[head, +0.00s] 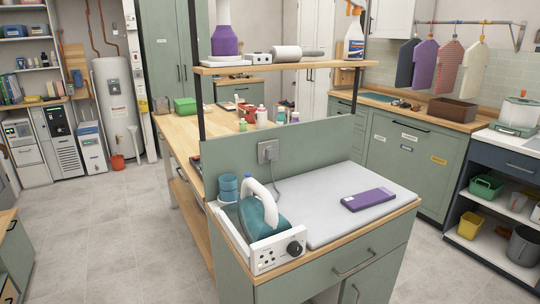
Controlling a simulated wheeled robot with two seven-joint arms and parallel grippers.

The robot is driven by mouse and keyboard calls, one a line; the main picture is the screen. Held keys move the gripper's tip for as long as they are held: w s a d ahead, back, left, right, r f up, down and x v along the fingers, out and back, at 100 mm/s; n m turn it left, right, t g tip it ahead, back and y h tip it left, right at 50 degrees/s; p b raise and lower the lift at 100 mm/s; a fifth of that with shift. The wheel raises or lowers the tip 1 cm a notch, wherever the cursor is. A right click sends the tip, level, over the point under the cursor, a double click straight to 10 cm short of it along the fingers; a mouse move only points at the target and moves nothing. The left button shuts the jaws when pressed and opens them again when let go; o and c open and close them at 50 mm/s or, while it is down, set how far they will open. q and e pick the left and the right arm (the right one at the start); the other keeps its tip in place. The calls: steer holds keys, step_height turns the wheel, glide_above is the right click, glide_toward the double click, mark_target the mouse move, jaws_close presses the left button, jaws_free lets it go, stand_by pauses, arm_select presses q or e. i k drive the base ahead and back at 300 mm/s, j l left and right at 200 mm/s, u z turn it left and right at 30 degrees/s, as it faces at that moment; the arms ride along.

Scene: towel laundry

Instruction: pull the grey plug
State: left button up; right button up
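A grey socket plate with a plug (268,151) sits on the upright green panel behind the worktop. A grey cord (277,190) hangs from it and runs down toward the teal and white iron (259,212). The iron stands on a white base unit with a black knob at the worktop's front left. The plug is small, and I cannot clearly separate it from the socket plate. Neither of my grippers is in view.
A light grey ironing pad (340,223) covers most of the worktop, with a purple folded item (368,199) on it. Teal round containers (228,187) stand left of the iron. A shelf (285,66) with bottles hangs above the panel. Floor (120,235) at left is clear.

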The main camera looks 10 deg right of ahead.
mark_target(271, 153)
steer(key=i+l+z, duration=0.1)
steer(key=i+l, duration=0.5)
steer(key=i, duration=0.15)
